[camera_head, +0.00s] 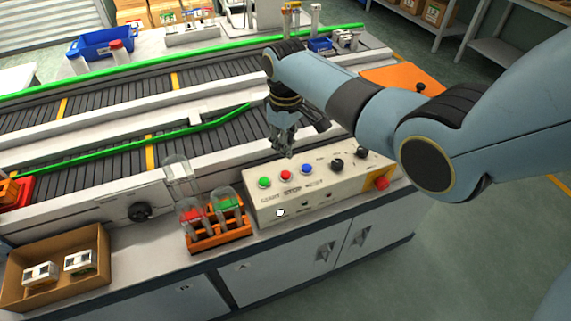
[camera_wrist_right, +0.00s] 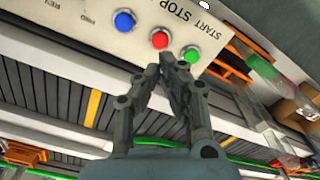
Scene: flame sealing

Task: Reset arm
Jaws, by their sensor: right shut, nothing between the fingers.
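My right gripper (camera_head: 286,146) is in the head view, above the back edge of the control box (camera_head: 341,193). It is shut and empty. In the wrist view its fingertips (camera_wrist_right: 171,62) meet just short of the red button (camera_wrist_right: 160,40). The green button (camera_wrist_right: 191,54) lies to the right of it and the blue button (camera_wrist_right: 124,20) to the left. In the head view the green (camera_head: 264,182), red (camera_head: 286,175) and blue (camera_head: 306,168) buttons sit in a row on the box. I cannot tell whether the fingers touch anything. My left gripper is not in view.
An orange rack (camera_head: 220,238) with flasks holding red and green contents stands left of the box. A cardboard box (camera_head: 57,283) with small parts is at the front left. The conveyor (camera_head: 100,122) runs behind. A red knob (camera_head: 382,183) is on the box's right end.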

